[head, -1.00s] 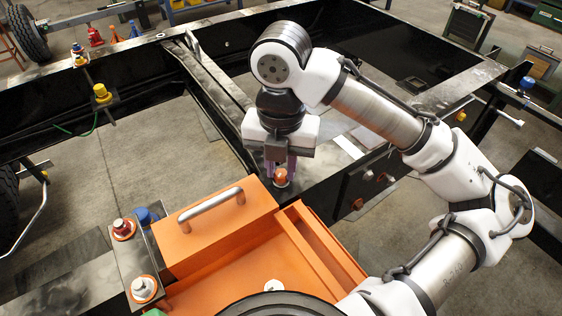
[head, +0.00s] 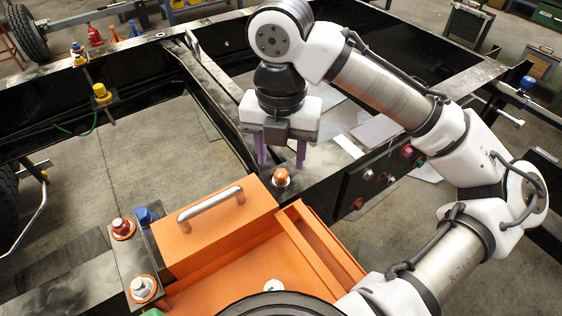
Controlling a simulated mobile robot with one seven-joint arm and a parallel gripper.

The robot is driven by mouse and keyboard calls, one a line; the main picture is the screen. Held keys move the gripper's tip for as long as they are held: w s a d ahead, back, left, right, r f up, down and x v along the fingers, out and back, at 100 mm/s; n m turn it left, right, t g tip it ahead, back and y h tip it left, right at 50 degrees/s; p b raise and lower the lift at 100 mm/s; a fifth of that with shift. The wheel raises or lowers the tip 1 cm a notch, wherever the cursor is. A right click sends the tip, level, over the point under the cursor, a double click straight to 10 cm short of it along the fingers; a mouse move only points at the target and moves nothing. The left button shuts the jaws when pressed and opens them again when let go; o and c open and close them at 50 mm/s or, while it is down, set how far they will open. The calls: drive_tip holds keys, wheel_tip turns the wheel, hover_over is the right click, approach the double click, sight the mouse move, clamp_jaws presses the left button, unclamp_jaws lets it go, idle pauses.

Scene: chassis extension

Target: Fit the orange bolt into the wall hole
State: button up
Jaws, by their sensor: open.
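An orange-topped bolt (head: 281,176) stands upright on the dark metal beam, just behind the orange toolbox. My gripper (head: 281,161) is open above it, with its purple fingers spread to either side and nothing between them. The fingertips are higher in the picture than the bolt and look clear of it. I cannot tell which of these are open holes.
The orange toolbox (head: 215,235) with a grey handle fills the front. Two bolts with orange rings (head: 122,228) (head: 142,289) stand on a metal plate at left. A yellow fitting (head: 102,94) sits on the far-left frame. Concrete floor shows inside the frame.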

sight(281, 173)
wheel_tip(281, 173, up, 10)
idle(0.3)
idle(0.6)
